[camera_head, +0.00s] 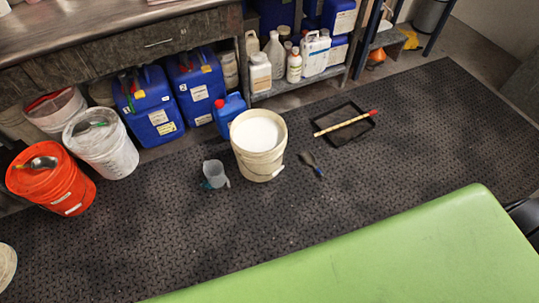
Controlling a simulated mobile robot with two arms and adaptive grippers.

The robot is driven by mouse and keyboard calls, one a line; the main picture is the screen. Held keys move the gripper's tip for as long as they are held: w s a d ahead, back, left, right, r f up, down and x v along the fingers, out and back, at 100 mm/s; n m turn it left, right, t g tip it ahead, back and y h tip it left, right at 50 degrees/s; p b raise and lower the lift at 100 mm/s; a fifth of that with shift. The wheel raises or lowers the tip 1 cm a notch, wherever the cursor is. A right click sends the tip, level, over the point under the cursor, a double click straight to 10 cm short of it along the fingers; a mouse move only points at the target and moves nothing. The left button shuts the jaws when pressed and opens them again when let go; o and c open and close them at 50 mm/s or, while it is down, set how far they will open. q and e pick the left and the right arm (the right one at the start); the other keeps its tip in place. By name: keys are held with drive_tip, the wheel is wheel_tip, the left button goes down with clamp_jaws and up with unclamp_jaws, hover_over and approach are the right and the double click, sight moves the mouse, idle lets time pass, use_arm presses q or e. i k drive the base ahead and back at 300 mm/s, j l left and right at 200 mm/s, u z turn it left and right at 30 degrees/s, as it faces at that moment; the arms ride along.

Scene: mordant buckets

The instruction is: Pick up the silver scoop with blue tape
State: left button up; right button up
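A small tool with a greyish head and a blue part on its handle (312,164) lies on the dark floor mat, just right of the white bucket. It is too small to tell surely whether it is the silver scoop with blue tape. Another metal scoop or ladle (40,163) rests on top of the orange bucket (66,190) at the left, and I see no clear blue on it.
A bucket of white powder (260,135) stands mid-mat with a clear jug (214,174) at its left. A black tray (345,124) holds a red-tipped stick (340,124). Blue canisters (150,105) and a bottle shelf (300,82) line the back. The mat (430,125) is clear at right.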

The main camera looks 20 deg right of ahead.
sight(308, 156)
drive_tip(key=i+l+u, duration=0.25)
drive_tip(key=l+u, duration=0.2)
drive_tip(key=l, duration=0.4)
drive_tip(key=i+l+u, duration=0.1)
drive_tip(key=l+u, duration=0.4)
drive_tip(key=l, duration=0.35)
drive_tip(key=k+l+u, duration=0.1)
drive_tip(key=l+u, duration=0.35)
drive_tip(key=l, duration=0.45)
